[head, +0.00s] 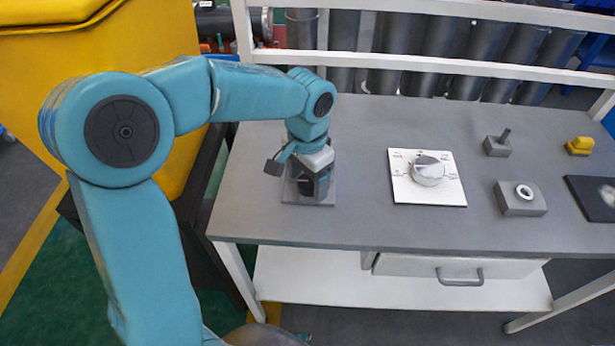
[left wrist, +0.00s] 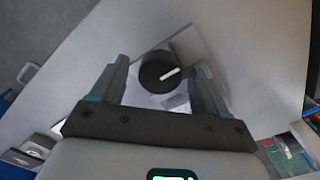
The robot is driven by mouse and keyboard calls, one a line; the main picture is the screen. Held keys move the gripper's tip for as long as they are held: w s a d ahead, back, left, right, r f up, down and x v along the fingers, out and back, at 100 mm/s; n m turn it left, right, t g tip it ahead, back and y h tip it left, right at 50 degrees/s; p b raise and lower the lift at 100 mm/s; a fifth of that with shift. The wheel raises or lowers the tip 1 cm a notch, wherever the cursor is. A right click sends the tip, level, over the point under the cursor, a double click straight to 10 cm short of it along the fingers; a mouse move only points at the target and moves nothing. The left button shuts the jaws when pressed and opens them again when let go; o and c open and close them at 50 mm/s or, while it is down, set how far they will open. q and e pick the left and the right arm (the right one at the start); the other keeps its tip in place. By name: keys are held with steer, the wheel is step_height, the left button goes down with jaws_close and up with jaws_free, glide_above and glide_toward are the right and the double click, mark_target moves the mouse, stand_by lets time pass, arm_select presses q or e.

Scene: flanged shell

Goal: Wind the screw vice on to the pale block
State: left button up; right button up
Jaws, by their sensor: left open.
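My left gripper (head: 312,183) points down over a grey base plate (head: 291,198) on the left part of the bench. In the left wrist view its two fingers (left wrist: 162,66) are open, one on each side of a dark round knob (left wrist: 156,77) with a white line on its top. The knob appears to be the vice's handle, and the fingers look apart from it. A pale shape shows beside the knob, but I cannot tell whether it is the pale block. In the head view the gripper hides most of the vice. My right gripper is not in view.
A white dial panel (head: 454,190) lies mid-bench. To the right are a grey block with a post (head: 497,147), a grey block with a white ring (head: 513,207), a yellow piece (head: 580,145) and a dark plate (head: 583,195). A rail runs behind; a drawer (head: 420,266) hangs below.

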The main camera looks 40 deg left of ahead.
arm_select(q)
steer(key=shift+w+f, duration=0.1)
steer(key=shift+w, duration=0.1)
steer(key=shift+c, duration=0.9)
steer(key=c, duration=0.9)
steer(key=shift+o, duration=0.2)
